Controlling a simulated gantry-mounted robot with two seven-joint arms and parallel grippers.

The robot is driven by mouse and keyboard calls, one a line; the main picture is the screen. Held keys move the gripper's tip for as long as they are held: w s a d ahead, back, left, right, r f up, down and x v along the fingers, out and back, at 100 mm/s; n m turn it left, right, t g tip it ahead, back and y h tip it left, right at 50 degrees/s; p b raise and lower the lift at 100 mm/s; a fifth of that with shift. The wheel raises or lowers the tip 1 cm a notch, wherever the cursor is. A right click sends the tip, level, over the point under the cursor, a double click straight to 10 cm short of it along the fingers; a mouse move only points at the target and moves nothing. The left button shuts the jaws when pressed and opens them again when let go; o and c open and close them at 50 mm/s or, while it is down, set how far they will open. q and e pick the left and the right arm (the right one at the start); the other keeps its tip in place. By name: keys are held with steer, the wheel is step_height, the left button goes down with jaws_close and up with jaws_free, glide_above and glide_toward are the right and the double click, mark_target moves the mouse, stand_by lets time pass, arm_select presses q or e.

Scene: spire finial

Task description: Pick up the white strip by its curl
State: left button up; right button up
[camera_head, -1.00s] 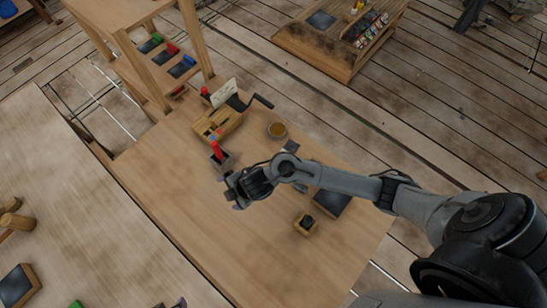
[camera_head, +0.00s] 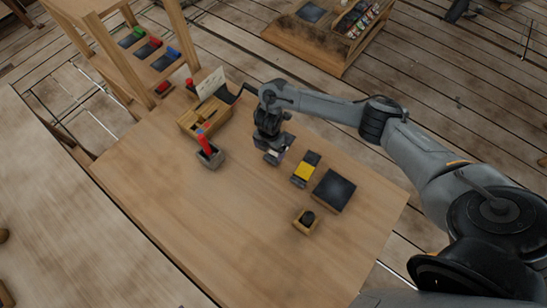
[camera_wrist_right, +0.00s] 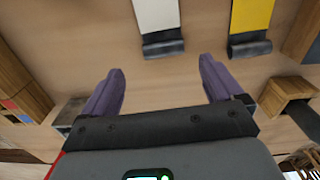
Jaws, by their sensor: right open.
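The white strip (camera_wrist_right: 157,14) shows in the right wrist view at the top centre, with a dark rolled curl (camera_wrist_right: 163,47) at its near end. My right gripper (camera_wrist_right: 160,82) is open and empty. Its two purple fingers stand apart, with the curl a little beyond their tips and roughly between them in the picture. No contact with the curl shows. In the head view my right gripper (camera_head: 272,152) is over the table, left of the yellow strip (camera_head: 305,171), and largely hides the white strip. The yellow strip also has a dark curled end in the wrist view.
A dark square pad (camera_head: 334,190) and a small wooden holder (camera_head: 305,221) with a black knob lie to the right. A grey holder (camera_head: 211,157) with a red-handled tool and a wooden box (camera_head: 205,116) stand left. The table's front (camera_head: 235,245) is clear.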

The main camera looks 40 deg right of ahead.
mark_target(271, 158)
steer(key=shift+s+d+f, duration=0.1)
steer(key=shift+s+f, duration=0.05)
steer(key=shift+f, duration=1.05)
steer(key=shift+s+d+f, duration=0.1)
steer(key=shift+f, duration=1.75)
steer(key=c, duration=1.3)
steer(key=shift+r, duration=0.1)
